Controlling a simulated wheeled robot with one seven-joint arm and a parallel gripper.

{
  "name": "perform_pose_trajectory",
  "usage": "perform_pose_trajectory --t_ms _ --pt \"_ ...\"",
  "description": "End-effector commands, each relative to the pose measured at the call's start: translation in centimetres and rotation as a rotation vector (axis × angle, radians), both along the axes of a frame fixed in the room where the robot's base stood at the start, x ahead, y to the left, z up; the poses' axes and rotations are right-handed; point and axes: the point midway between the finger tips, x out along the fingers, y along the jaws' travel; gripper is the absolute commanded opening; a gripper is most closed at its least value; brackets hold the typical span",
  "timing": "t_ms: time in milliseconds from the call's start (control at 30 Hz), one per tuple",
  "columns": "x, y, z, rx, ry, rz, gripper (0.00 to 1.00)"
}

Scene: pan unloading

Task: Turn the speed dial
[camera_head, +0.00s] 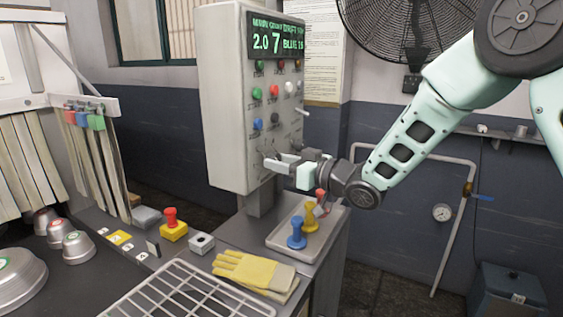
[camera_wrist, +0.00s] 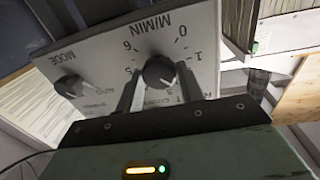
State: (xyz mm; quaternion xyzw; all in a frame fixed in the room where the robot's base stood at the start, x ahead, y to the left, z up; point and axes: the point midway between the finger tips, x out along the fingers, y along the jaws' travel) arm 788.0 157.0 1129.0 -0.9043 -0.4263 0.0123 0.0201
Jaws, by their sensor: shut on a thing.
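The speed dial (camera_wrist: 159,72) is a round dark knob with a pale pointer line, on the panel face marked M/MIN with numbers around it. My gripper (camera_wrist: 160,82) has one finger on each side of the dial and is shut on it. In the head view my gripper (camera_head: 277,164) reaches the lower part of the grey control box (camera_head: 222,100), and its fingers hide most of the dial there. The green display (camera_head: 278,37) at the top of the box shows 2.0, 7 and BLUE 15.
A MODE knob (camera_wrist: 70,86) sits left of the dial in the wrist view. Coloured buttons (camera_head: 274,91) are above my gripper. Below stands a tray (camera_head: 277,238) with blue and yellow pegs. Yellow gloves (camera_head: 254,270) and a red-topped emergency button (camera_head: 171,220) lie left of it.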

Motion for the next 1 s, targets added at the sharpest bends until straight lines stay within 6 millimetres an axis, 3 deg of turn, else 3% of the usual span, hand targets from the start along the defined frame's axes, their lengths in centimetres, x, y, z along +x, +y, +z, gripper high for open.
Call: perform_pose_trajectory --t_ms 1000 --pt "0.2 -0.2 0.31 0.382 0.574 -0.002 0.15"
